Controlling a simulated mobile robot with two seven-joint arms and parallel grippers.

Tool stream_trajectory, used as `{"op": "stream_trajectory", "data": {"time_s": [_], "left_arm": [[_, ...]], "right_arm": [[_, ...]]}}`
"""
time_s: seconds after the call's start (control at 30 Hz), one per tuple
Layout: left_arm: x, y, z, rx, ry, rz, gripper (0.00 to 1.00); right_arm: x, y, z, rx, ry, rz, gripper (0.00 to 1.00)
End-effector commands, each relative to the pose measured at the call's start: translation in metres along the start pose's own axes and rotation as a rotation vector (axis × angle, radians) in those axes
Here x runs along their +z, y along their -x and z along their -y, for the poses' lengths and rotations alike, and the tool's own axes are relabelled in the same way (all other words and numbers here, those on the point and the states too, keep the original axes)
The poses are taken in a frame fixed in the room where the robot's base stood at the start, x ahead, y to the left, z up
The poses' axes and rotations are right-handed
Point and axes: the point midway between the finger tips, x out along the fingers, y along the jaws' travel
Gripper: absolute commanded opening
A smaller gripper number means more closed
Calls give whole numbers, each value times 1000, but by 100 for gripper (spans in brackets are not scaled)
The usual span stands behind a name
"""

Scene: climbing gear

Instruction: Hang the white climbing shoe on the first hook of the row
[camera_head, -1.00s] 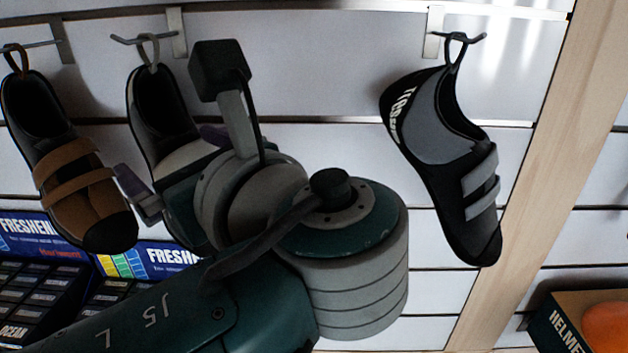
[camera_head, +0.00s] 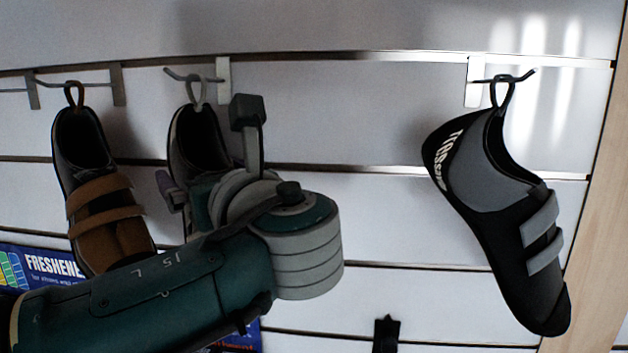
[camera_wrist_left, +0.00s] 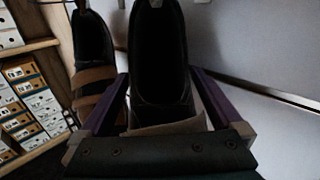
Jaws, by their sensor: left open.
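A climbing shoe with a dark opening and a pale strap, which looks like the white shoe (camera_head: 196,137), hangs by its loop from a wall hook (camera_head: 193,76). My left arm hides most of its lower part. My left gripper (camera_head: 190,192) is at this shoe. In the left wrist view, the gripper (camera_wrist_left: 160,90) is open, with one purple finger on each side of the shoe (camera_wrist_left: 158,60). I cannot tell whether the fingers touch it. Another hook (camera_head: 18,91) at the far left edge shows no shoe in the visible part. My right gripper is not in view.
A brown-strapped shoe (camera_head: 100,190) hangs close by on the left, and a black-grey shoe (camera_head: 500,200) hangs on the right. The slatted wall between the middle and right shoes is mostly free.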

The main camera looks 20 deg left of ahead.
Motion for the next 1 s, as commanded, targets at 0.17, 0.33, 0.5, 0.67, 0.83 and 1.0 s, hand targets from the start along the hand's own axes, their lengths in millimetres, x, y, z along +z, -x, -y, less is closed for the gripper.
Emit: {"op": "stream_trajectory", "data": {"time_s": [0.17,0.33,0.5,0.67,0.83,1.0], "left_arm": [[0,-2,0,0,0,0,100],[0,-1,0,0,0,0,91],[0,-1,0,0,0,0,72],[0,-1,0,0,0,-1,54],[0,-1,0,0,0,-1,35],[0,-1,0,0,0,-1,16]], "right_arm": [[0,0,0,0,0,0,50],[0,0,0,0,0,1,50],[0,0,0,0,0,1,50],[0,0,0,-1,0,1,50],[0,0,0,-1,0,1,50],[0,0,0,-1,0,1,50]]}}
